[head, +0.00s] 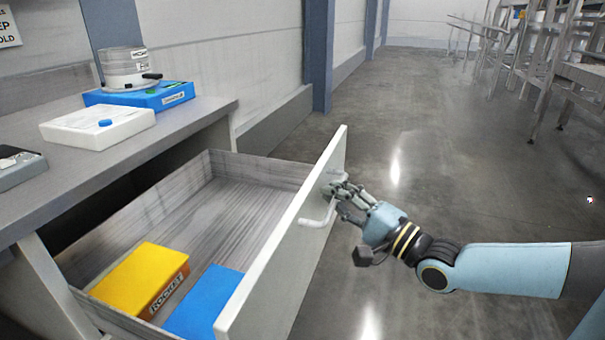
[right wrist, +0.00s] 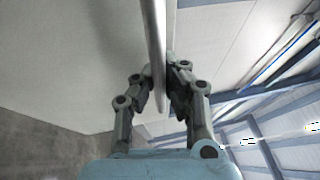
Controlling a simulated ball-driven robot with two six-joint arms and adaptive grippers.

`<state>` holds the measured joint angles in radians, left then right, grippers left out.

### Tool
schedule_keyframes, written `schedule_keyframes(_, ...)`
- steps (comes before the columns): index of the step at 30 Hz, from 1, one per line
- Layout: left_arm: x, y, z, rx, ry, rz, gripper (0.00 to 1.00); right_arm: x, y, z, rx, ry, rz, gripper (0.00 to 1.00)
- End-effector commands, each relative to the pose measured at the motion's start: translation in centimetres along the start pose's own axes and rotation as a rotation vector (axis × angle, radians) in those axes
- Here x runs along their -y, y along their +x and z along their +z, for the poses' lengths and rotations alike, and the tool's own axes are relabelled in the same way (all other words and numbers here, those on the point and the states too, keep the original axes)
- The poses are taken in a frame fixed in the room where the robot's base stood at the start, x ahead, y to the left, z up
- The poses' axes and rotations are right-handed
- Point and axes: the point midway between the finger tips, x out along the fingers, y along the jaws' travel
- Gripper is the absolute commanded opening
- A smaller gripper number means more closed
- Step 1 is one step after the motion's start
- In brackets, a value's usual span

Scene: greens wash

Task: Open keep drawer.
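The drawer (head: 225,195) under the grey counter is pulled well out, with its inside in plain view. Its white front panel (head: 290,255) faces right and carries a white bar handle (head: 322,210). My right gripper (head: 340,192) is at this handle, reaching in from the right. In the right wrist view, the fingers of my right gripper (right wrist: 160,88) lie on both sides of the handle bar (right wrist: 157,45) and close on it. My left gripper is not in view.
A yellow box (head: 140,277) and a blue box (head: 203,303) lie in the drawer. On the counter (head: 95,165) stand a white device (head: 98,127), a blue box (head: 140,96) with a round instrument (head: 128,68), and a grey device (head: 18,168). Metal racks (head: 545,70) stand far right; the floor between is clear.

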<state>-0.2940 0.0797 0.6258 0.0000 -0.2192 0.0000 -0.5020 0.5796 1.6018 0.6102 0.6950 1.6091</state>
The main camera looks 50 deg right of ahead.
Motion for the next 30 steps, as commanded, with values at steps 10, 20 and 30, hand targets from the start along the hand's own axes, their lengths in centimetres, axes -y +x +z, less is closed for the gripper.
schedule_keyframes(10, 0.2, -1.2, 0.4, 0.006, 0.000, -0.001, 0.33, 0.6, -4.5, -1.8, -0.003, 0.002, 0.012, 0.00)
schedule_keyframes(20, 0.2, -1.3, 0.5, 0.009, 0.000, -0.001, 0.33, 0.6, -5.2, -2.1, -0.002, 0.002, 0.012, 0.00)
schedule_keyframes(30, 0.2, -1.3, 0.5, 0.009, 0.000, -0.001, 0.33, 0.6, -5.2, -2.1, -0.002, 0.001, 0.010, 0.23)
